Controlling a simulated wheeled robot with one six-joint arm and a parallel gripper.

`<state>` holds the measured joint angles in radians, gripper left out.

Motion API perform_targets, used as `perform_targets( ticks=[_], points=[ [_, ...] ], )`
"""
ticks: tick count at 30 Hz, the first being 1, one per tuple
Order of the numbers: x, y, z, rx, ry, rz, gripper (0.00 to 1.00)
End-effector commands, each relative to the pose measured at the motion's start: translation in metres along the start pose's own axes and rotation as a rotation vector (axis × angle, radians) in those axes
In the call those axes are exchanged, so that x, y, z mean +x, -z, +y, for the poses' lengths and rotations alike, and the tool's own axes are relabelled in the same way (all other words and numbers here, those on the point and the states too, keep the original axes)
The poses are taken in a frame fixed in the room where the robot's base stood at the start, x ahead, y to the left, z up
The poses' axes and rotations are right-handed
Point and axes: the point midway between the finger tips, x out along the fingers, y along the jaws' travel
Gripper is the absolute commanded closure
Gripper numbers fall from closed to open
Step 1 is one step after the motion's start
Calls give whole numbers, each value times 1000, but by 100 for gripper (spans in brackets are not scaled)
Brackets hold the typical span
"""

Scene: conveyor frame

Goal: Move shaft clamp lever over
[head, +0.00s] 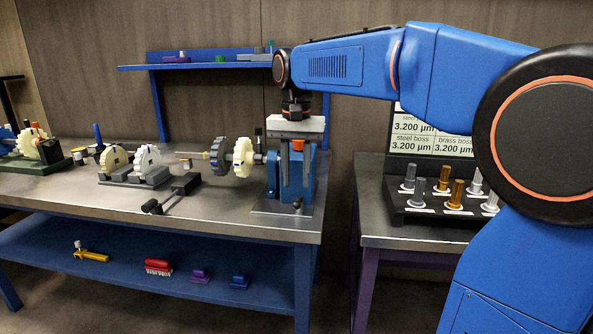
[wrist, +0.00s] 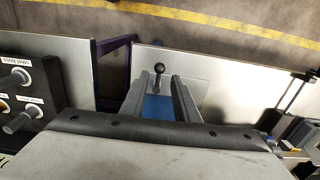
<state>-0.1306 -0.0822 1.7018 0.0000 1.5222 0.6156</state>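A blue housing (head: 274,176) stands on a metal plate at the right end of the workbench, with a cream gear beside it on the left. A lever with a black ball end (head: 297,203) sticks out low at its front. The lever also shows in the wrist view (wrist: 158,69), beyond the blue top of the housing (wrist: 158,107). My gripper (head: 296,182) points down over the housing, its two grey fingers apart with nothing held between them. In the wrist view the lever lies between the finger lines (wrist: 158,84); contact cannot be told.
A cream gear (head: 243,158) and a dark gear (head: 217,157) stand left of the housing. A black-handled tool (head: 185,184) lies on the bench (head: 120,205). Right of a gap, a second table holds a black rack (head: 420,216) of metal pins. A blue shelf (head: 200,65) is behind.

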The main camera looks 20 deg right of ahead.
Motion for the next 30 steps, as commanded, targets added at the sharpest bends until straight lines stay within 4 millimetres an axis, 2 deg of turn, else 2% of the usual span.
perform_targets(
  ticks=[12,21,24,30],
  points=[
    [48,0,0,0,-1,-1,72],
    [63,0,0,0,0,0,72],
    [63,0,0,0,0,0,95],
    [63,0,2,-25,0,0,95]
  ],
)
